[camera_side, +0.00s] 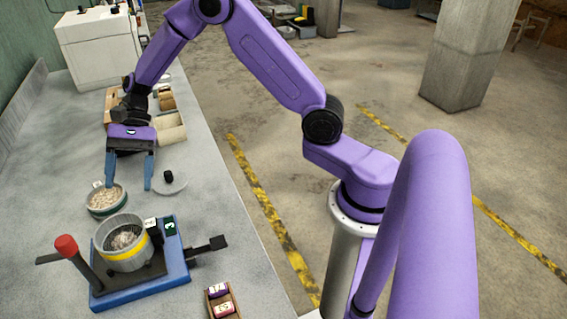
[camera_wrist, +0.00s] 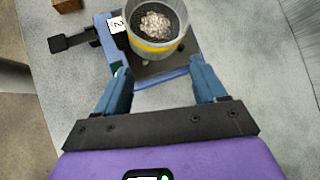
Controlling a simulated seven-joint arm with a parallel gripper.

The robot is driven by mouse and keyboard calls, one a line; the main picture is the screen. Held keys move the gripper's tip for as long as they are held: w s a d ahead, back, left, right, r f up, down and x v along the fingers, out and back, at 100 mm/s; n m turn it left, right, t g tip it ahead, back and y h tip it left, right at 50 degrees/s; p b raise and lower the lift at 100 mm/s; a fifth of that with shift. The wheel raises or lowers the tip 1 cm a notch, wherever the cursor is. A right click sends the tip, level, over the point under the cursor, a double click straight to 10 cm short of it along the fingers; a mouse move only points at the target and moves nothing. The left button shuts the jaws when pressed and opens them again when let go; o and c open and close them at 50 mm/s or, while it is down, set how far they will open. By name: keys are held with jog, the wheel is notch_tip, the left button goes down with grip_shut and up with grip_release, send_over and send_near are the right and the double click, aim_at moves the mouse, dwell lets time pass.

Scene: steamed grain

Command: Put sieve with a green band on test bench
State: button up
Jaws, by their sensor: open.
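A sieve with a green band (camera_side: 107,199) stands upright on the grey worktop in the side view, holding pale grain. A white tag shows at its rim. My gripper (camera_side: 130,181) is open and empty, pointing down, with its left finger close to that sieve's far edge; I cannot tell if they touch. In the wrist view my gripper (camera_wrist: 161,78) has nothing between its fingers, and the green-banded sieve is not visible there. A sieve with a yellow band (camera_side: 125,256), also holding grain, sits on a blue stand (camera_side: 113,296), possibly the test bench. Both show in the wrist view.
The blue stand has a red-topped post (camera_side: 67,246) and a black lever (camera_side: 212,244). A clear lid with a black knob (camera_side: 169,182) lies right of my gripper. A small box of labelled pieces (camera_side: 221,302) is near the front edge. A white appliance (camera_side: 96,46) stands behind.

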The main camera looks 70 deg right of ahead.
jog(key=s+r+n+g+h, duration=0.1)
jog(key=s+r+n+h, duration=0.15)
jog(key=s+n, duration=0.45)
jog(key=s+r+n+h, duration=0.2)
jog(key=s+n+h, duration=0.1)
jog(key=s, duration=0.8)
jog(key=s+d+n+t+h, duration=0.2)
jog(key=s+d+n+t, duration=0.1)
jog(key=s+d+n, duration=0.6)
jog(key=s+n, duration=0.4)
jog(key=shift+s+d+r+t+h, duration=0.2)
jog(key=shift+s+d+t+h, duration=0.05)
jog(key=shift+d+t+h, duration=0.15)
